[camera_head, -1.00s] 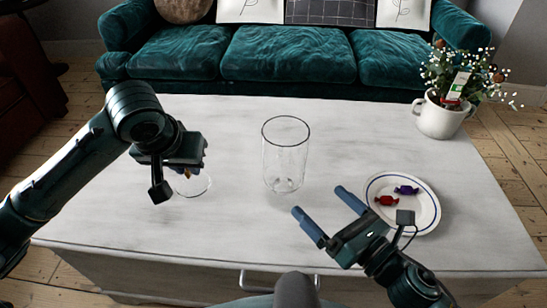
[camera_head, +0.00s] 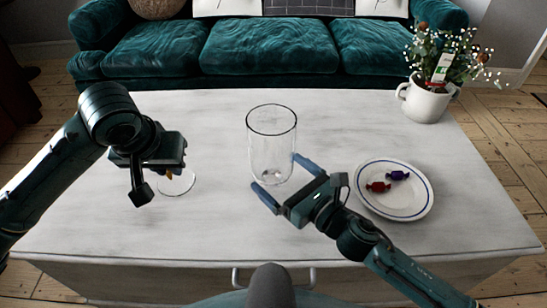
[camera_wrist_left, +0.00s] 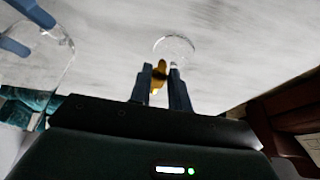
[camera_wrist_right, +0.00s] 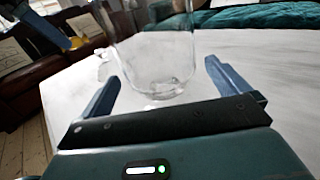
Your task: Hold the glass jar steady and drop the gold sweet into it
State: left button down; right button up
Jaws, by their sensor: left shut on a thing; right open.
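The clear glass jar (camera_head: 271,140) stands upright and empty near the middle of the table. My right gripper (camera_head: 283,178) is open, its fingers either side of the jar's lower part; the right wrist view shows the jar (camera_wrist_right: 160,65) between the fingers, with no clear contact. My left gripper (camera_wrist_left: 159,88) is shut on the gold sweet (camera_wrist_left: 160,74), left of the jar and above the table. In the head view only a bit of the sweet (camera_head: 169,175) shows below the gripper. A round clear glass lid or dish (camera_head: 178,183) lies beneath it.
A white plate with a blue rim (camera_head: 400,212) stands at the right, holding a red sweet (camera_head: 378,187) and a purple sweet (camera_head: 398,175). A white flower pot (camera_head: 424,103) is at the back right corner. The table behind the jar is clear.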

pick_arm(q)
jog(key=shift+f, duration=0.1)
pick_arm(e)
jog(key=shift+x, duration=1.95)
jog(key=shift+c, duration=0.4)
jog(key=c, duration=1.2)
pick_arm(q)
send_near(260, 112)
jog(key=shift+s+d+f, duration=0.1)
jog(key=shift+s+f, duration=0.3)
jog(key=shift+f, duration=0.4)
jog(key=shift+s+d+f, duration=0.1)
jog(key=shift+s+f, duration=0.3)
jog(key=shift+f, duration=0.35)
jog(key=shift+s+f, duration=0.45)
jog(key=shift+f, duration=0.35)
